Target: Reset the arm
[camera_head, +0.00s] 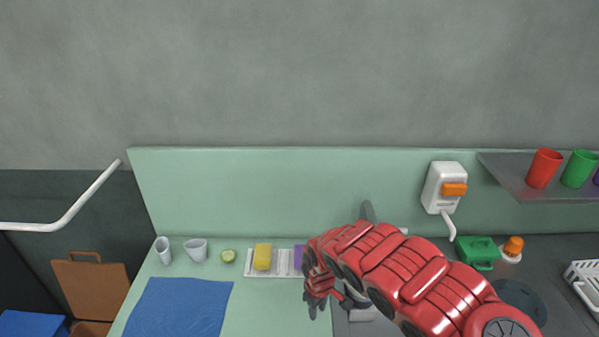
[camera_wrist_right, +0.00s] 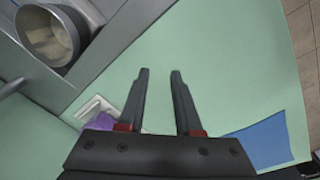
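My right arm comes in from the lower right in the head view. Its red links reach over the counter. My right gripper (camera_head: 318,300) points down over the green counter. In the right wrist view the same gripper (camera_wrist_right: 160,75) has its two dark fingers apart, with nothing between them but bare green counter (camera_wrist_right: 210,50) beyond. My left gripper is not in the head view. Part of the grey press (camera_wrist_right: 50,35), with a round metal opening, shows at the upper left of the wrist view; in the head view my arm mostly covers that spot.
A blue cloth (camera_head: 180,308), cups (camera_head: 196,250), a lime piece (camera_head: 228,256), and a white rack (camera_head: 285,263) with a yellow sponge (camera_head: 263,256) are left of my gripper. A dispenser (camera_head: 440,188), green box (camera_head: 478,252) and shelf (camera_head: 520,186) with cups (camera_head: 544,168) are right.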

